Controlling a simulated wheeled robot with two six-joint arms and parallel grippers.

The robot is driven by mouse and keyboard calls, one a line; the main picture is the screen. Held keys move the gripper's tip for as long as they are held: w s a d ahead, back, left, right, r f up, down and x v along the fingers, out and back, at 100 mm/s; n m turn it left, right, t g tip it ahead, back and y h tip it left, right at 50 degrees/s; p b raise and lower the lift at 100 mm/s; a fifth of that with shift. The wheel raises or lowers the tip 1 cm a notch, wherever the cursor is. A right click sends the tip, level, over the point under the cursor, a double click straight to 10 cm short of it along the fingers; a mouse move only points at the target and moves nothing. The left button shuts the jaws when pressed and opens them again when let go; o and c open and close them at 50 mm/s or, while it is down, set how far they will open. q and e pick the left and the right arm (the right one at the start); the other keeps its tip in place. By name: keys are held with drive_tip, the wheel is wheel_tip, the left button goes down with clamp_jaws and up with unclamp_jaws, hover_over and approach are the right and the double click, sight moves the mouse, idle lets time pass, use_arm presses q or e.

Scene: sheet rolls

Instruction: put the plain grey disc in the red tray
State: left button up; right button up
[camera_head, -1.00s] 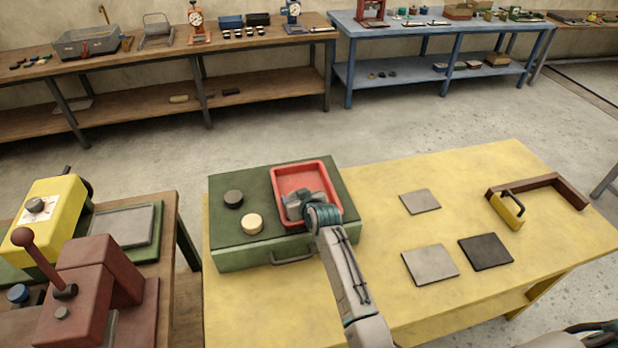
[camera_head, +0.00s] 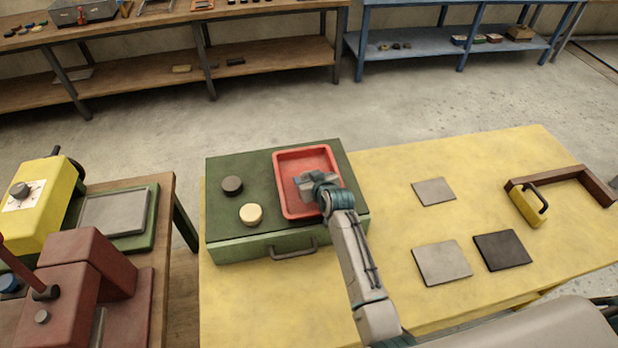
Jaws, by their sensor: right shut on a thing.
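The red tray (camera_head: 284,200) lies on the right part of the green case top. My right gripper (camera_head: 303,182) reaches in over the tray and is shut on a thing. The gripper hides most of what it holds; it is likely the plain grey disc, which I see nowhere else. Whether it touches the tray floor I cannot tell. My left gripper is not in view.
The green case (camera_head: 225,232) stands on the yellow table (camera_head: 390,200). To the right lie two light grey plates (camera_head: 434,191) (camera_head: 442,263), a dark plate (camera_head: 502,250), a yellow handled block (camera_head: 527,208) and a brown angled bar (camera_head: 560,178). A red machine (camera_head: 85,270) stands at left.

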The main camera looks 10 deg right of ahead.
drive_tip(key=o, duration=1.1)
drive_tip(key=shift+s, duration=0.2)
drive_tip(key=shift+c, duration=0.2)
drive_tip(key=shift+w+r, duration=0.1)
drive_tip(key=shift+r, duration=0.05)
drive_tip(key=shift+s, duration=0.2)
drive_tip(key=b+v, duration=0.3)
drive_tip(key=v, duration=0.8)
drive_tip(key=shift+s+r, duration=0.25)
drive_tip(key=shift+s, duration=0.05)
